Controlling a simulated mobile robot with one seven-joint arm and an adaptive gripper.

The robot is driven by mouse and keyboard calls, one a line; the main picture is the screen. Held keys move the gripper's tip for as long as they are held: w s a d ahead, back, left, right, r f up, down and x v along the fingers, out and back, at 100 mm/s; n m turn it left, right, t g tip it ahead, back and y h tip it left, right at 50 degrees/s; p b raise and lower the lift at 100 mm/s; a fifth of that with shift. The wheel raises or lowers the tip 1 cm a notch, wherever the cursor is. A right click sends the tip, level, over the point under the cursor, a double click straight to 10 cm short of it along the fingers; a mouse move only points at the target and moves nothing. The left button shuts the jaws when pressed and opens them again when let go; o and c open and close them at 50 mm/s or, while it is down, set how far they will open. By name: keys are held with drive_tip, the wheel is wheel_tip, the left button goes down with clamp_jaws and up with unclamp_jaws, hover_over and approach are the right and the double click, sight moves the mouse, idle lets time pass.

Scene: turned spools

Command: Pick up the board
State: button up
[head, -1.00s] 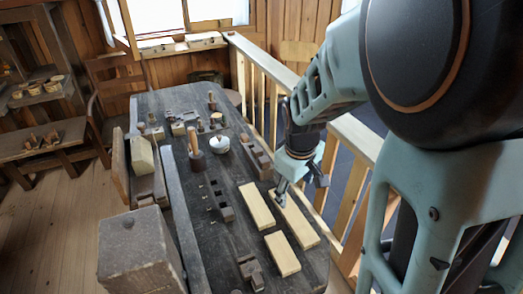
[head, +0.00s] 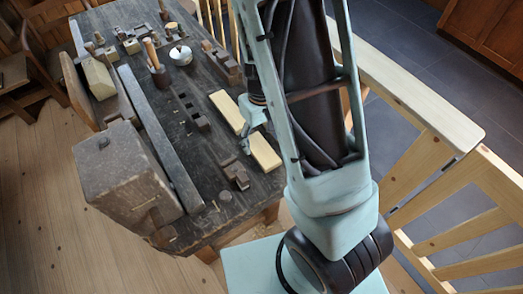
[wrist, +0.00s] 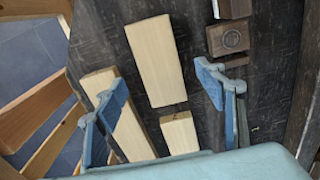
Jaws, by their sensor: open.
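Several pale wooden boards lie flat on the dark table. In the head view, one board (head: 226,107) is behind my gripper (head: 247,138), and another (head: 265,152) is just in front of it; my arm hides part of this area. In the wrist view, my gripper (wrist: 160,88) is open and empty, its two blue fingers wide apart. One board (wrist: 154,60) lies between and beyond the fingertips. A second board (wrist: 122,118) is partly behind the left finger. The end of a third board (wrist: 180,132) shows low between the fingers. I cannot tell the exact height above them.
A dark wooden block (head: 236,175) and a slotted dark piece (head: 194,115) lie near the boards. A long beam (head: 160,135) and a big wooden block (head: 125,170) are on the left. A white lidded pot (head: 181,55) stands farther back. A wooden railing (head: 410,85) runs along the right.

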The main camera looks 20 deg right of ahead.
sight(262, 150)
drive_tip(key=shift+w+f, duration=0.1)
drive_tip(key=shift+f, duration=2.25)
drive_tip(key=c, duration=1.3)
drive_tip(key=shift+o, duration=0.2)
drive_tip(key=shift+r, duration=0.1)
